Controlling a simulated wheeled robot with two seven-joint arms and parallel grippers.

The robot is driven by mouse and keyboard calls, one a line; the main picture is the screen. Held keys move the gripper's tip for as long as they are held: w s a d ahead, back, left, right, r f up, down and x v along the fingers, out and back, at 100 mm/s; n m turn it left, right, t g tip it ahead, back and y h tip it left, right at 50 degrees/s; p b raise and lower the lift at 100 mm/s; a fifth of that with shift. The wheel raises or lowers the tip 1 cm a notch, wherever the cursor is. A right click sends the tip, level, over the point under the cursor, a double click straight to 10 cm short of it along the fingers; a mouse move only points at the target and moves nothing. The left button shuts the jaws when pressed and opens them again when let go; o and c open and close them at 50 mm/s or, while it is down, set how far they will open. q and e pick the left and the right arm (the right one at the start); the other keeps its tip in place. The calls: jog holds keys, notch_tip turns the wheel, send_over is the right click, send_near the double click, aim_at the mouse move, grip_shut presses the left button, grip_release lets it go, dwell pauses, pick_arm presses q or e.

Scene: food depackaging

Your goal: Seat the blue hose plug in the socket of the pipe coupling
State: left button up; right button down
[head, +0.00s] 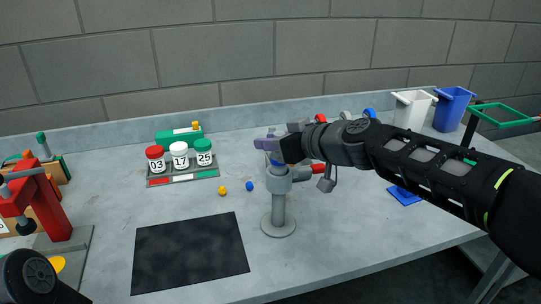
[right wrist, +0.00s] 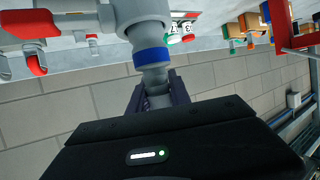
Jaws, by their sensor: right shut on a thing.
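The grey pipe coupling (head: 278,187) stands upright on a post with a round foot near the middle of the table. My right gripper (head: 276,146) is above it, shut on the hose plug, whose blue band (head: 277,162) shows just over the coupling's top. In the right wrist view, the plug's blue band (right wrist: 151,56) is right at the mouth of the grey coupling (right wrist: 143,22), and the fingers (right wrist: 158,98) close around the plug's grey stem. How deep the plug's end is in the socket is hidden. My left gripper is out of view.
A tray (head: 183,177) with three numbered jars stands to the left. A yellow ball (head: 222,190) and a small blue piece (head: 249,186) lie near the post. A black mat (head: 190,252) is front left. White (head: 412,108) and blue bins (head: 453,108) stand back right.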

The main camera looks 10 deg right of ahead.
jog(key=shift+f+b, duration=0.75)
jog(key=shift+f, duration=0.8)
jog(key=shift+f, duration=0.15)
jog(key=c, duration=1.2)
grip_release()
jog(key=shift+r, duration=0.25)
jog(key=shift+s+d, duration=0.15)
jog(key=b+v, duration=0.2)
jog(key=v, duration=0.9)
jog(key=shift+s+d+r+b, duration=0.15)
jog(key=shift+s+b, duration=0.1)
jog(key=shift+b, duration=0.15)
